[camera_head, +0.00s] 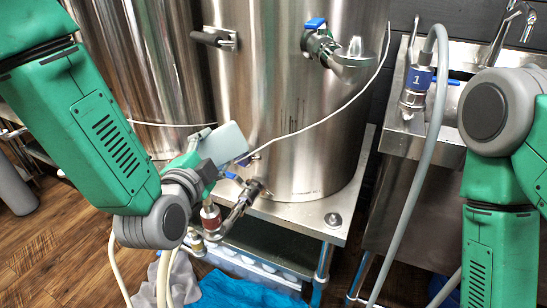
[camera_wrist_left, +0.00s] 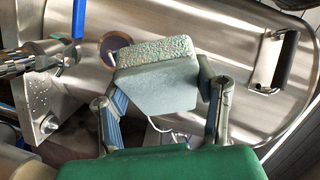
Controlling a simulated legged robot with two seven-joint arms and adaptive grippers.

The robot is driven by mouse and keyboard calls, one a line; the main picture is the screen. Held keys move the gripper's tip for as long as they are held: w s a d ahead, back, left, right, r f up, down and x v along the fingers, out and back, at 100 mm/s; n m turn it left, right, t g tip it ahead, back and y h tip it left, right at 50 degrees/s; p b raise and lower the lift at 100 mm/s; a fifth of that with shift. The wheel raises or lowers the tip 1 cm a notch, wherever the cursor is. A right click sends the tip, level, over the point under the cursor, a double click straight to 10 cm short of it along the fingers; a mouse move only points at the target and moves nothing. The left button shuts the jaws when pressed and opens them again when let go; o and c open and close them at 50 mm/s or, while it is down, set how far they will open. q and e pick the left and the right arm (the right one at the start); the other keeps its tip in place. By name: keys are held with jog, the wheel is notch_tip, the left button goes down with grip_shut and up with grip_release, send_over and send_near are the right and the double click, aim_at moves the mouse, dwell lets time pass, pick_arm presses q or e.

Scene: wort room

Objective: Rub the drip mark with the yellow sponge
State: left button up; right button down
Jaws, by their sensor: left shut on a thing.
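A pale grey-green block, the sponge (camera_head: 226,146), is held in front of the steel tank; it looks grey-green, not yellow. My left gripper (camera_head: 208,153) is shut on it. In the left wrist view the sponge (camera_wrist_left: 158,88) sits between the two fingers of the left gripper (camera_wrist_left: 165,97), its rough face pointing away. Dark thin vertical streaks, the drip mark (camera_head: 291,116), show on the tank wall, to the right of the sponge and a little higher. I cannot tell whether the sponge touches the tank. My right gripper is out of the picture.
The tank (camera_head: 260,90) carries a blue-handled valve (camera_head: 335,50) above the streaks and a side handle (camera_head: 213,38). A thin white cable crosses the tank beside the streaks. A lower valve (camera_head: 238,205) sits below the sponge. A grey hose (camera_head: 412,190) hangs by the sink at right.

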aim_at(238, 143)
pick_arm(q)
jog(key=d, duration=0.1)
jog(key=d+r+m+h, duration=0.1)
jog(key=d, duration=0.1)
jog(key=d+t+h+b, duration=0.1)
jog(key=shift+s+d+r+m, duration=0.25)
jog(key=shift+d+m, duration=0.05)
jog(key=shift+d, duration=0.05)
jog(key=s+d+m+t+h, duration=0.1)
jog(key=d+m+h, duration=0.15)
jog(key=d, duration=0.45)
jog(key=shift+n, duration=0.35)
jog(key=w, duration=0.1)
jog(key=w+a, duration=0.1)
jog(key=w, duration=0.1)
jog(key=w+b, duration=0.1)
jog(key=shift+w+a+r, duration=0.15)
jog(key=shift+w+a, duration=0.2)
jog(key=shift+w+d, duration=0.15)
jog(key=shift+d, duration=0.05)
jog(key=shift+w+d, duration=0.15)
jog(key=shift+d, duration=0.35)
jog(key=shift+a, duration=0.5)
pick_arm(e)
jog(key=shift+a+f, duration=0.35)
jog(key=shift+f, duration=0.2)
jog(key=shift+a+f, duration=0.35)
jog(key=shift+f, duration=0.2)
